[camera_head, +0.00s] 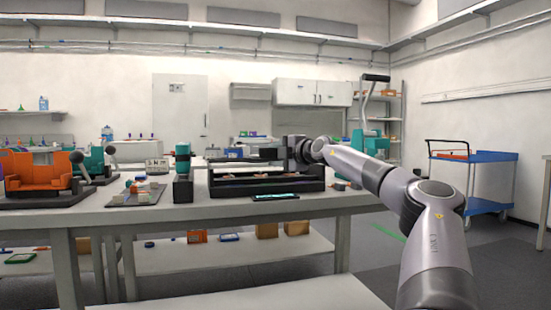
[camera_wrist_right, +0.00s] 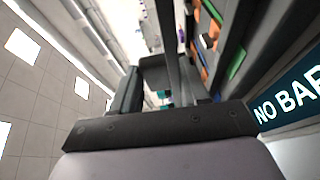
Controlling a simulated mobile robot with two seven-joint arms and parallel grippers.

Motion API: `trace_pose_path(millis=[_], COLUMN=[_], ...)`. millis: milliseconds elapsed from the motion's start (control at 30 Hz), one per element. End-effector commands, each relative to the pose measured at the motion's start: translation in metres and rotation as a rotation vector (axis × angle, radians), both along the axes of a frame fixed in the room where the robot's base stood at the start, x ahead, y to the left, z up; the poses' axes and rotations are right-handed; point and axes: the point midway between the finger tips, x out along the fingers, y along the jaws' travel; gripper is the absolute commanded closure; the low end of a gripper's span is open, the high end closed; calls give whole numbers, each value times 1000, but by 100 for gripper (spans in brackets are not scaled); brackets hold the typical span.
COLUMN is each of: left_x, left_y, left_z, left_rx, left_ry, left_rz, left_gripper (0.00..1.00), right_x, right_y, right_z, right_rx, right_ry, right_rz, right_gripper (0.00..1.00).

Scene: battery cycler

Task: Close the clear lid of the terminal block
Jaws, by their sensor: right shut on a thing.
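The terminal block (camera_head: 266,187) looks like a long black unit with pale strips, near the front edge of the grey table in the head view. My right gripper (camera_head: 270,154) is over its back right part, with the arm coming in from the right. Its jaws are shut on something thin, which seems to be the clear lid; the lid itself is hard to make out. In the right wrist view the dark jaws of the right gripper (camera_wrist_right: 168,75) fill the middle and hide most of what they hold. My left gripper is not in view.
A teal and black device (camera_head: 183,175) stands just left of the block. A small flat dark panel (camera_head: 275,197) lies in front of it. Orange (camera_head: 37,172) and teal fixtures stand at the far left. A blue cart (camera_head: 473,157) stands at the right, off the table.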

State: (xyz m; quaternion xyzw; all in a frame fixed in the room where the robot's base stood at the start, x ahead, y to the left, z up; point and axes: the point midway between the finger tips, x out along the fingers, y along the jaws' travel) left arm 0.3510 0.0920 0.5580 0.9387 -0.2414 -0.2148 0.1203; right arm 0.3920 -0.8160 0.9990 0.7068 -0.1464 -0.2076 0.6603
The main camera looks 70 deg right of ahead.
Motion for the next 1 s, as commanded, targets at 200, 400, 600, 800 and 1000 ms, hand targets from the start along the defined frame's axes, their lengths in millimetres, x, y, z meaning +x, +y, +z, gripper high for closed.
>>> trace_pose_path(millis=[200, 400, 600, 800, 1000], left_x=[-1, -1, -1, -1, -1], left_y=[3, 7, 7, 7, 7], left_z=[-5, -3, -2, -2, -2], left_rx=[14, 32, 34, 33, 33], left_ry=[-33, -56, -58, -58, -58], left_rz=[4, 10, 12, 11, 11], left_gripper=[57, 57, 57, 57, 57], right_x=[2, 2, 3, 3, 2], right_y=[-1, -1, -2, -2, -2], right_z=[-19, -22, -22, -23, -20], right_rx=[16, 18, 19, 20, 15], right_ry=[16, 18, 19, 21, 15], right_rz=[7, 6, 6, 6, 5], right_gripper=[100, 100, 100, 43, 38])
